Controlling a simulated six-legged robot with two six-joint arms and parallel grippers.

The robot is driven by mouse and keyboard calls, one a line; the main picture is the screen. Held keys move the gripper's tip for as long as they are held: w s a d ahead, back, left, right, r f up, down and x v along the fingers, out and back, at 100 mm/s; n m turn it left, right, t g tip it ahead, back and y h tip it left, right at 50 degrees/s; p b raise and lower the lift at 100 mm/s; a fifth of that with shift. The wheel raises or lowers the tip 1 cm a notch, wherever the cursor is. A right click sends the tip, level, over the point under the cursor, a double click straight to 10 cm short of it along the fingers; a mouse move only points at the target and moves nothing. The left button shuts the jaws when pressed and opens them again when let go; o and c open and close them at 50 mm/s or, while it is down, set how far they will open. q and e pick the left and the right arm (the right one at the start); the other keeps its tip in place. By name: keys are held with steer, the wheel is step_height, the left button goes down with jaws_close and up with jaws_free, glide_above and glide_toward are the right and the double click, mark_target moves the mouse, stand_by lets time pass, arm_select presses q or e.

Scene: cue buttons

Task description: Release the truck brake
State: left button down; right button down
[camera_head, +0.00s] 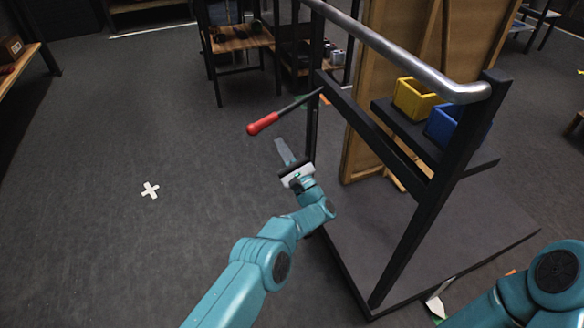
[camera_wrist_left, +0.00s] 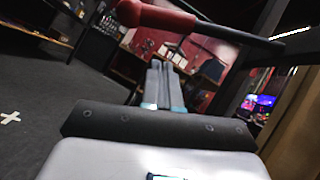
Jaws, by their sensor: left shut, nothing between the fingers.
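The truck (camera_head: 425,228) is a dark flatbed cart with a grey metal push bar. Its brake lever has a red grip (camera_head: 263,124) on a thin dark rod, sticking out left from the frame and tilted down toward the grip. My left gripper (camera_head: 285,151) is shut and empty, just below and right of the red grip in the head view. In the left wrist view the red grip (camera_wrist_left: 155,15) crosses the top, above and apart from the shut fingertips (camera_wrist_left: 165,75). My right arm shows at the lower right of the head view; its gripper is not visible.
The truck's frame upright (camera_head: 312,125) stands close right of my left gripper. A yellow bin (camera_head: 414,101) and a blue bin (camera_head: 443,124) sit on the truck's shelf. A white floor cross (camera_head: 150,190) lies left on open floor. A workbench (camera_head: 240,40) stands behind.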

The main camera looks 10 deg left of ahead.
mark_target(287, 110)
arm_select(q)
steer(key=r, duration=0.1)
steer(key=a+r+p, duration=0.1)
steer(key=r, duration=0.1)
steer(key=shift+a+r, duration=0.4)
arm_select(e)
steer(key=shift+a+r, duration=0.1)
steer(key=shift+r, duration=0.25)
steer(key=shift+s, duration=0.1)
